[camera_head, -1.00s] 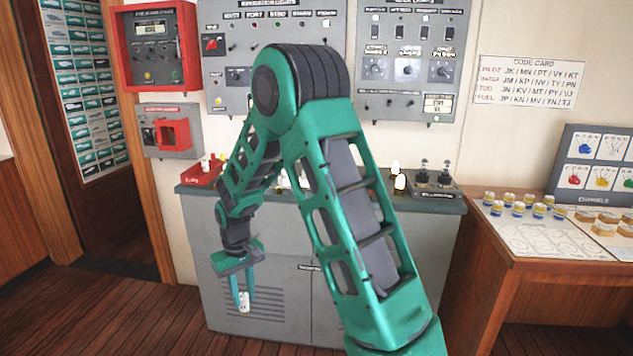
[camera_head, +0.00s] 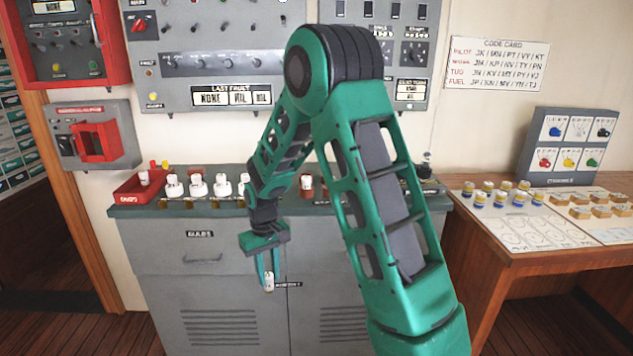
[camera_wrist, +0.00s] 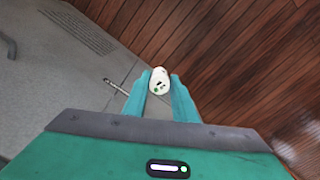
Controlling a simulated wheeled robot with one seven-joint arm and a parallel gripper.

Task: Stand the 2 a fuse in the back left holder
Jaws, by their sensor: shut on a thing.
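My gripper (camera_head: 267,277) is shut on a small white fuse (camera_head: 268,284) with dark and green marks, which hangs in front of the grey cabinet, below its top. In the wrist view the fuse (camera_wrist: 159,80) sits between the fingertips; its rating cannot be read. On the cabinet's counter stand several white fuse-like pieces (camera_head: 197,186) in a row, left of my arm. Brownish-red holders (camera_head: 307,183) show partly behind my arm. Which of these is the back left holder cannot be told, as my arm hides part of the counter.
A red tray (camera_head: 140,188) with pieces in it stands at the counter's left end. The cabinet front (camera_head: 170,285) is close behind my gripper. A wooden desk (camera_head: 480,255) with yellow-and-blue jars stands to the right. Panels cover the wall above.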

